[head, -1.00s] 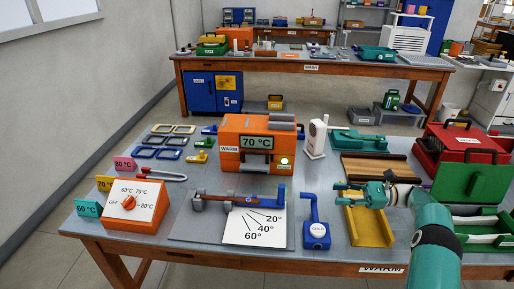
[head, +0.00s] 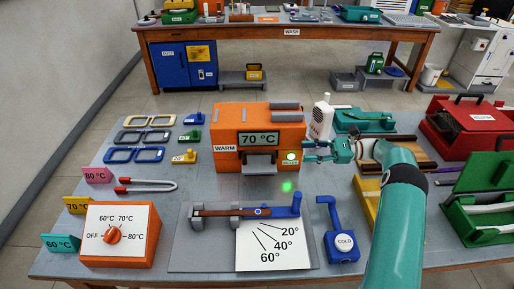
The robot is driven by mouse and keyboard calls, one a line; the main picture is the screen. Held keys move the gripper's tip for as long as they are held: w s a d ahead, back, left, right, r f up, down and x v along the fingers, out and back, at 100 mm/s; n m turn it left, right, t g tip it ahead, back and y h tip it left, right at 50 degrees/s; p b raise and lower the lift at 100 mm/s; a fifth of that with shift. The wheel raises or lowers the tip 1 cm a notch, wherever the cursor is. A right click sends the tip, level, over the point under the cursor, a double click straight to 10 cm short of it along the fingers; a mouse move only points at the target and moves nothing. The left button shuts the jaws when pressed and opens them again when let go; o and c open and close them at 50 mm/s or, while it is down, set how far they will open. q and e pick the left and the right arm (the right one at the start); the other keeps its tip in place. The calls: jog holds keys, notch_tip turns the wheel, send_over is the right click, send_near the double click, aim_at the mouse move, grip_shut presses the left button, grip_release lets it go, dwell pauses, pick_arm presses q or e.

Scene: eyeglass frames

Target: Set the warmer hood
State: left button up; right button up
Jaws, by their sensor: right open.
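The orange warmer (head: 228,160) stands at the back middle of the table, with a "70 °C" display on its front. Its hood (head: 230,115) is the orange upper part with grey strips on top, and it looks lowered. A grey handle (head: 260,158) sticks out at the front, below the display. A pale round light or button (head: 291,157) is on the front right. My right gripper (head: 308,151) is open and empty, just right of the warmer, fingers pointing left towards it. I cannot tell whether it touches. My left gripper is not in view.
A dial box (head: 120,240) is front left. The angle-gauge fixture (head: 205,240) and blue "COLD" block (head: 342,246) are in front of the warmer. A white tower (head: 321,118) stands behind my gripper. Eyeglass frames (head: 135,155) lie left. A green glow (head: 287,186) shows before the warmer.

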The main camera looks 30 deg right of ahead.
aim_at(272, 152)
jog(key=p+x, duration=0.3)
jog(key=x, duration=1.1)
jog(key=shift+a+r+p, duration=0.15)
jog(key=shift+a+p, duration=0.05)
jog(key=shift+p, duration=0.15)
jog(key=shift+w+a, duration=0.15)
jog(key=shift+a, duration=0.35)
grip_shut()
